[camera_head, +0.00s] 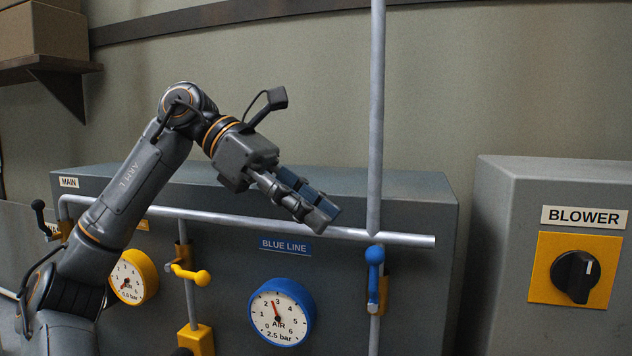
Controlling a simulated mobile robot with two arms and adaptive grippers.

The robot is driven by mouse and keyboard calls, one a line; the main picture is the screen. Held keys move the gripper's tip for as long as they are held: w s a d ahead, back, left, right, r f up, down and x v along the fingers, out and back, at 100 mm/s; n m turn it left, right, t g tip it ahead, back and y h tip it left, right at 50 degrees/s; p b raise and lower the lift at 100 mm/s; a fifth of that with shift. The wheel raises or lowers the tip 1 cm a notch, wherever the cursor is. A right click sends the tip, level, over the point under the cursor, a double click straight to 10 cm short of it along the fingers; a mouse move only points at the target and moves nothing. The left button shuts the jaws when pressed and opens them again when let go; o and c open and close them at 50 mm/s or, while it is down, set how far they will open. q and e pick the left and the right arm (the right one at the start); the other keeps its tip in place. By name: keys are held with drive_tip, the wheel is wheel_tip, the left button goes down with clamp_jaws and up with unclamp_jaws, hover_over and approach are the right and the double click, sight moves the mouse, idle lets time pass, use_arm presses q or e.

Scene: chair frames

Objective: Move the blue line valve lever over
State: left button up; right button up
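The blue valve lever (375,264) is on the vertical pipe at the right side of the grey cabinet, just below the horizontal pipe. It stands roughly upright, in line with its pipe, its rounded knob at the top. A blue label reading BLUE LINE (285,245) is to its left, above a blue-rimmed gauge (281,312) marked AIR 2.5 bar. My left gripper (326,218) is above and left of the lever, apart from it, pointing down and right. Its fingers lie close together from this angle, and the gap between them is unclear. My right gripper is not seen.
A horizontal pipe (270,223) runs across the cabinet (420,290), and a tall pipe (376,120) rises right of my gripper. A yellow lever (190,274) and yellow gauge (134,277) are to the left. A BLOWER box (510,270) with a black knob (576,276) stands right.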

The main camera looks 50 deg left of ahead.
sight(374, 280)
use_arm(q)
drive_tip(key=b+x, duration=0.1)
drive_tip(key=x, duration=0.6)
drive_tip(key=shift+w+d+f+b, duration=0.1)
drive_tip(key=shift+d+f+b, duration=0.1)
drive_tip(key=shift+f+b, duration=0.1)
drive_tip(key=shift+d+r, duration=0.15)
drive_tip(key=c, duration=0.6)
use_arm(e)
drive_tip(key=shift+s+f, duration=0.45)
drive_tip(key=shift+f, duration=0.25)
